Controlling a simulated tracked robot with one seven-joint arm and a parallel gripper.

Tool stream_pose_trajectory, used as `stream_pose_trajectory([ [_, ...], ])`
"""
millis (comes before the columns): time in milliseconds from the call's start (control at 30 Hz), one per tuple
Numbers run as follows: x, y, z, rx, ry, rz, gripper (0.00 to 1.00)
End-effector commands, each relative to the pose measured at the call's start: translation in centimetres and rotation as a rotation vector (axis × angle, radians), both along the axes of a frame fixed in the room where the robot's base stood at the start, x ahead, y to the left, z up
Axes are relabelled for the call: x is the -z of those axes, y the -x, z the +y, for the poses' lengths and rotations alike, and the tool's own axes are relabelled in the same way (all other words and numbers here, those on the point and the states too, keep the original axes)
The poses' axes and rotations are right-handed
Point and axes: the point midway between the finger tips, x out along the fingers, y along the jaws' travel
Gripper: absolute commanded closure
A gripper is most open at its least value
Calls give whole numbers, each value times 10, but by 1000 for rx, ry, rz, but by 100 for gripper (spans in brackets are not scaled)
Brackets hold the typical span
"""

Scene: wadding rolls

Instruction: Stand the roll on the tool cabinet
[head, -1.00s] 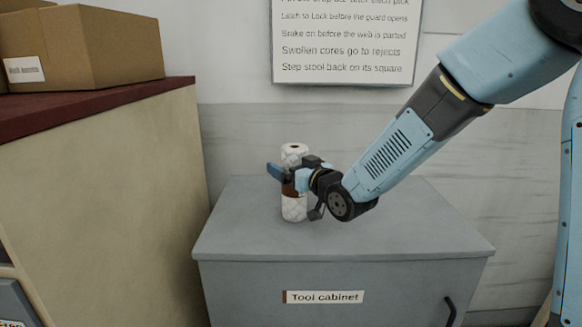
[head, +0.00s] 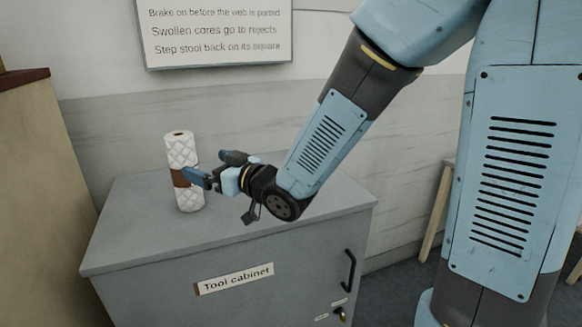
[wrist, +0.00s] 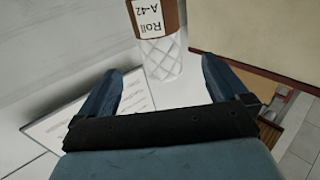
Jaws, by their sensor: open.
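The roll (head: 182,150) is white and quilted with a brown band, and stands upright on the grey top of the tool cabinet (head: 130,238). My gripper (head: 213,167) is just to the right of the roll in the head view, its fingers open at band height. In the wrist view the open fingers (wrist: 162,88) are empty, and the roll (wrist: 163,62) lies beyond their tips. Its band carries a label reading "Roll A-42".
A tan unit with a dark red top (head: 25,78) stands left of the cabinet. A notice board (head: 215,35) hangs on the wall behind. The cabinet top is clear in front of the roll. A wooden-legged piece (head: 437,210) stands to the right.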

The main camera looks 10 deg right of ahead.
Motion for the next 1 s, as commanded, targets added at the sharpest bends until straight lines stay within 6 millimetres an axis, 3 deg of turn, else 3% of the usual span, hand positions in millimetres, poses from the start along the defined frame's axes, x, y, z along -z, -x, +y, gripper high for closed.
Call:
stream_pose_trajectory([
  [167,-1,-4,-7,25,23,5,0],
  [267,-3,-12,-25,89,82,24,0],
  [400,-7,-24,-70,236,202,88,0],
  [567,-13,-24,-131,409,321,199,0],
  [767,-20,2,-205,592,418,379,0],
  [1000,-27,66,-276,743,469,641,0],
])
